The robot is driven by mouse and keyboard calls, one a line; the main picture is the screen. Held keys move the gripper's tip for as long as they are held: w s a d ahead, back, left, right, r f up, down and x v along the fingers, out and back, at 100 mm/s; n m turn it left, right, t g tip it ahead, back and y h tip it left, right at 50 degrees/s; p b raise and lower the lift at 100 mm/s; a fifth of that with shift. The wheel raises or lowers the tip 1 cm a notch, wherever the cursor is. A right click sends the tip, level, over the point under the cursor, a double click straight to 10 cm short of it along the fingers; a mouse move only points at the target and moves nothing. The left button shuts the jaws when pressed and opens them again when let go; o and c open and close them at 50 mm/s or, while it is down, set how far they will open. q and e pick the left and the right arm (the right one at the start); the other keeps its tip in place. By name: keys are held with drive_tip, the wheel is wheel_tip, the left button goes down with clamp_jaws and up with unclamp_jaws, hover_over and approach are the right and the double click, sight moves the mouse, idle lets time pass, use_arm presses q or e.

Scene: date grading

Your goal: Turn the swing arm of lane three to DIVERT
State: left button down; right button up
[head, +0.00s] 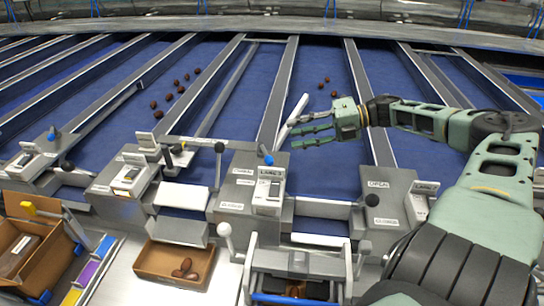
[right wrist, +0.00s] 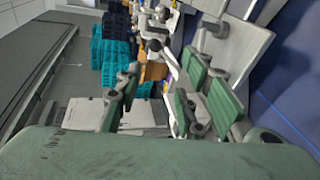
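A pale swing arm (head: 291,121) slants up and to the right from the grey lane station (head: 247,190) in the middle of the head view. A blue knob (head: 265,156) sits near its lower end. The station's label is too small to read surely as lane three. My right gripper (head: 298,132) reaches in from the right, with its fingers spread and pointing left at the swing arm. Whether a finger touches it I cannot tell. In the right wrist view the finger pads (right wrist: 165,100) are apart, with nothing clearly held. My left gripper is out of view.
Grey lane dividers (head: 283,80) separate blue belts, with dates (head: 175,92) lying on some. Black-knobbed levers (head: 219,147) stand near the stations. A cardboard tray (head: 160,262) with dates stands in front. Teal crates (right wrist: 112,45) show in the right wrist view.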

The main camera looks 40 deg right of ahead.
wheel_tip(320, 180, down, 7)
drive_tip(key=b, duration=0.6)
drive_tip(key=b+x, duration=0.1)
drive_tip(key=x, duration=0.5)
drive_tip(key=shift+w+a+f, duration=0.1)
drive_tip(key=shift+w+a, duration=0.1)
drive_tip(key=shift+w, duration=0.15)
drive_tip(key=shift+w+a+f, duration=0.25)
drive_tip(key=shift+w+a, duration=0.1)
drive_tip(key=shift+c, duration=0.3)
clamp_jaws()
